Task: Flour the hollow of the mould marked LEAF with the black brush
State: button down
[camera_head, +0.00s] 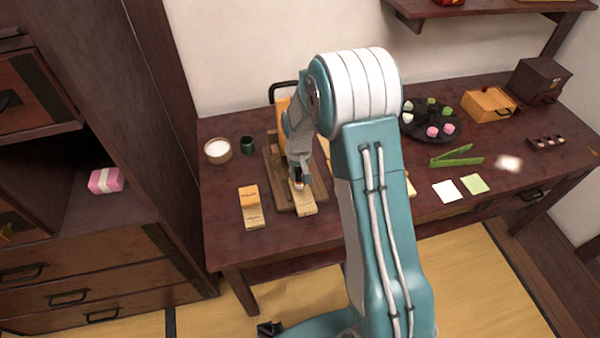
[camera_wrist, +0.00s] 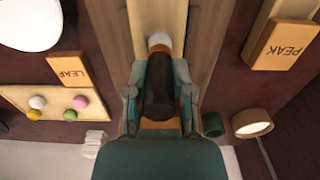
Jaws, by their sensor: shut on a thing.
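My gripper (camera_head: 298,180) is shut on the black brush (camera_wrist: 162,92), whose pale bristles (camera_wrist: 159,39) point away from the palm. The brush tip is over or against a pale wooden block (camera_head: 305,208) on a brown wooden stand; I cannot tell whether they touch. The orange LEAF plate (camera_wrist: 69,70) is left of the gripper in the wrist view, and my arm hides it in the head view. The orange PEAK plate (camera_wrist: 285,45) lies on the right, on a pale block. No hollow is clearly visible. The flour bowl (camera_head: 218,150) holds white powder.
A dark green cup (camera_head: 247,145) stands beside the bowl. A pale tray (camera_wrist: 50,96) with several coloured balls is near LEAF. A black plate of sweets (camera_head: 452,128), green tongs (camera_head: 457,157) and an orange box (camera_head: 489,105) are at right.

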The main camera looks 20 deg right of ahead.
jog(key=shift+w+d, duration=0.1)
jog(key=shift+w, duration=0.1)
jog(key=shift+s, duration=0.2)
jog(key=shift+s, duration=0.25)
jog(key=shift+w+d, duration=0.25)
dwell(0.3)
jog(key=shift+a, duration=0.45)
jog(key=shift+w+d, duration=0.2)
jog(key=shift+d, duration=0.05)
jog(key=shift+s, duration=0.4)
jog(key=shift+w, duration=0.2)
dwell(0.3)
